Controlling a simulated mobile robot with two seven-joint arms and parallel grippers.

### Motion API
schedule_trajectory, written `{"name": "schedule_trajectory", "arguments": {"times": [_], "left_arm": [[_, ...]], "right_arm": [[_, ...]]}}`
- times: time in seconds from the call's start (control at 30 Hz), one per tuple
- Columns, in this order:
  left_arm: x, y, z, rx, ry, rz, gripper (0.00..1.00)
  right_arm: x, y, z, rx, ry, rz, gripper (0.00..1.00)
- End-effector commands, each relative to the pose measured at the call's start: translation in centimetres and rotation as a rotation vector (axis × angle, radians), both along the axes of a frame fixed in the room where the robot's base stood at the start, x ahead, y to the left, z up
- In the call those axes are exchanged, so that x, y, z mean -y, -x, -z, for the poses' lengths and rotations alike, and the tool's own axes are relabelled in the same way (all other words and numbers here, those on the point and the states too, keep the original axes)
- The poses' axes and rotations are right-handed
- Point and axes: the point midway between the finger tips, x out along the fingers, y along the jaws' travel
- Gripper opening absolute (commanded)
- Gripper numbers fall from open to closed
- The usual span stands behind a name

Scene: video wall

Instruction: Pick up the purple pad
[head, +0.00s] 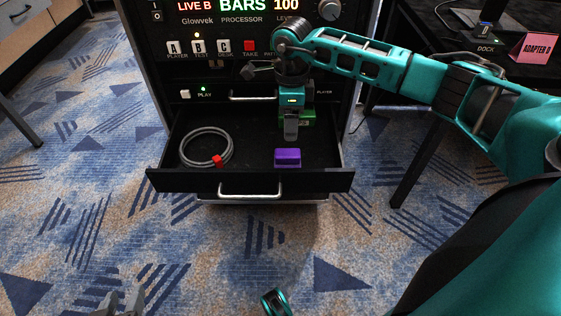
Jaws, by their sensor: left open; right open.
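The purple pad (288,157) lies in the right half of an open black drawer (165,180). It is a small flat block, and nothing covers its top. My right gripper (291,136) is open and empty above the drawer. It is just behind the pad in the picture, with its fingers pointing down. A green block (308,119) shows behind and beside that gripper. I cannot tell whether they touch. My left gripper (122,303) is at the bottom left edge, open, over the carpet and far from the drawer. It is only partly in view.
A coiled grey cable (183,149) with a red end lies in the drawer's left half. The rack panel (225,75) with buttons rises behind the drawer. A black table (430,70) with a pink card (534,50) stands at right. The carpet in front is free.

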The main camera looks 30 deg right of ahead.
Motion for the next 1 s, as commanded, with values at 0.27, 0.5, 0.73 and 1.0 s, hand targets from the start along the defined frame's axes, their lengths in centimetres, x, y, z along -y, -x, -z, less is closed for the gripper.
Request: {"name": "schedule_trajectory", "arguments": {"times": [0.27, 0.5, 0.73, 1.0], "left_arm": [[0.5, 0.1, 1.1, -0.009, 0.005, 0.010, 0.43], [0.7, -0.1, 1.0, -0.007, 0.013, 0.009, 0.43], [0.8, -0.1, 2.3, -0.015, 0.013, 0.013, 0.43], [1.1, -0.4, 1.5, -0.004, 0.020, 0.018, 0.43]], "right_arm": [[-0.2, 0.1, 5.1, -0.001, -0.006, -0.001, 0.68], [-0.3, 0.1, 6.5, -0.002, -0.006, -0.001, 0.68], [-0.8, 0.2, 10.0, -0.003, -0.007, 0.000, 0.68], [-0.8, 0.1, 10.9, 0.001, -0.008, -0.001, 0.68]]}}
